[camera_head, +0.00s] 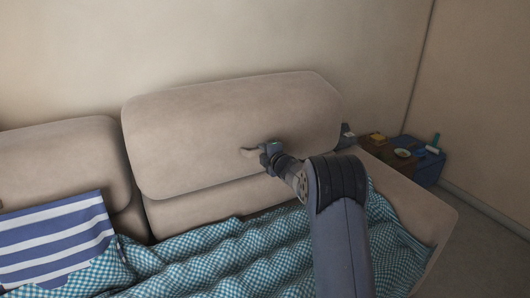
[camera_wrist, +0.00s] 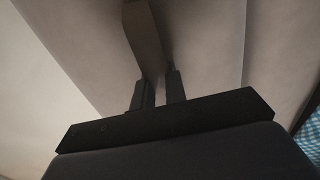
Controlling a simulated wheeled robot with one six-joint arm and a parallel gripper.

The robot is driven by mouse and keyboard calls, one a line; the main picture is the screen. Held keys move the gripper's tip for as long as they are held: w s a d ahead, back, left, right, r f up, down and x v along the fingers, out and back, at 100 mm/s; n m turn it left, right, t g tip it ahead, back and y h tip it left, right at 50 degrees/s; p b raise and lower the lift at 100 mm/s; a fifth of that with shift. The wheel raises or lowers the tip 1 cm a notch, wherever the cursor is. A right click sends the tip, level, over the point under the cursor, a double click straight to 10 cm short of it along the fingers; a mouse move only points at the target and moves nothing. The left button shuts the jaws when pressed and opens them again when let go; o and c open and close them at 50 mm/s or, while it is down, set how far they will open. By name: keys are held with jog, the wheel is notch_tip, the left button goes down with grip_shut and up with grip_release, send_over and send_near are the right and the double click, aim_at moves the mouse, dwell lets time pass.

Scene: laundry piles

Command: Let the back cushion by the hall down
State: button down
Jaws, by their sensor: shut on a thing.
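The beige back cushion (camera_head: 225,125) on the right of the sofa stands higher than the back cushion (camera_head: 65,160) on the left, and a strip of lower backrest (camera_head: 215,203) shows beneath it. My gripper (camera_head: 262,153) is at the front of the raised cushion, right of its middle. It is shut on a beige pull tab (camera_head: 249,152) on the cushion's face. In the wrist view the tab (camera_wrist: 145,38) runs between the two dark fingers of my gripper (camera_wrist: 159,85), with the cushion's surface (camera_wrist: 210,50) close behind.
A teal checked blanket (camera_head: 220,255) covers the seat. A blue-and-white striped cloth (camera_head: 62,240) lies at the left. The sofa's armrest (camera_head: 425,205) is at the right, with a small wooden side table (camera_head: 378,150) and a blue box (camera_head: 427,168) beyond it. The wall stands close behind.

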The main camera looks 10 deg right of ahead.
jog(key=shift+r+p+x, duration=0.2)
jog(key=shift+p+x, duration=0.6)
jog(key=shift+x, duration=0.1)
jog(key=shift+r+p+x, duration=0.2)
jog(key=shift+p+x, duration=0.55)
jog(key=shift+x, duration=0.15)
jog(key=c, duration=1.8)
grip_release()
jog(key=o, duration=0.4)
jog(key=shift+r, duration=0.2)
jog(key=b+v, duration=0.5)
jog(key=v, duration=0.4)
jog(key=shift+w+f, duration=0.1)
